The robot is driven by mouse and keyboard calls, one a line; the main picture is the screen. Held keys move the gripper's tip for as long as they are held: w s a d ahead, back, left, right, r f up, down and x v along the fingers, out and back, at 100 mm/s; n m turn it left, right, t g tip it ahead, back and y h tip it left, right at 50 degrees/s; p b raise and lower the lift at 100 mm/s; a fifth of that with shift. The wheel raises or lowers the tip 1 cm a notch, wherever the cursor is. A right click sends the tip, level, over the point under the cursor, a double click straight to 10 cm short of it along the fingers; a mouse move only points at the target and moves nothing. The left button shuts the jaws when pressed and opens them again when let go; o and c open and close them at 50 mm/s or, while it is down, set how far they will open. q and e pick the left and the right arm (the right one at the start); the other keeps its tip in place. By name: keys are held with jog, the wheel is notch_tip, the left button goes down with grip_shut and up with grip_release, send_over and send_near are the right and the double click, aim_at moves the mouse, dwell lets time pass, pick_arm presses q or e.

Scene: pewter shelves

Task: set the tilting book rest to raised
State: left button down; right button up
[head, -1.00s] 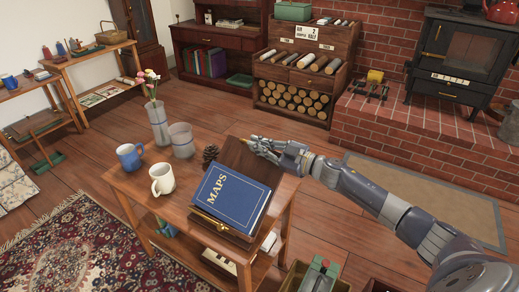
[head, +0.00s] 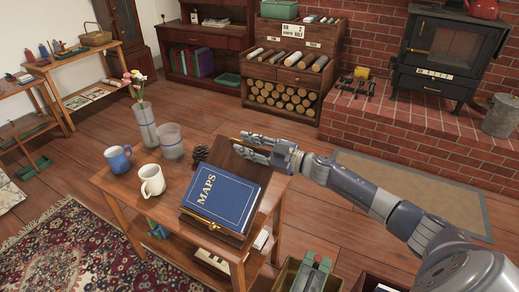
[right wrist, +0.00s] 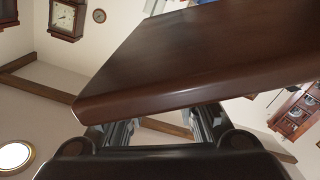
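The tilting book rest is a dark wooden board (head: 243,167) on the small table, with the blue MAPS book (head: 222,196) lying on its near part, sloping a little. A brass strip runs along the book's front edge. My right gripper (head: 246,147) is at the board's far upper edge. In the right wrist view the board (right wrist: 190,60) fills the upper middle, passing in front of both fingers (right wrist: 158,128). The fingers stand apart and their tips are hidden behind it; contact is unclear. My left gripper is not in view.
On the same table stand a blue mug (head: 117,159), a cream mug (head: 152,181), a glass (head: 170,141), a flower vase (head: 145,124) and a pine cone (head: 200,152). A crate (head: 312,275) is at the front.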

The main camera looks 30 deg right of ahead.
jog(key=v, duration=1.1)
jog(key=shift+s, duration=0.4)
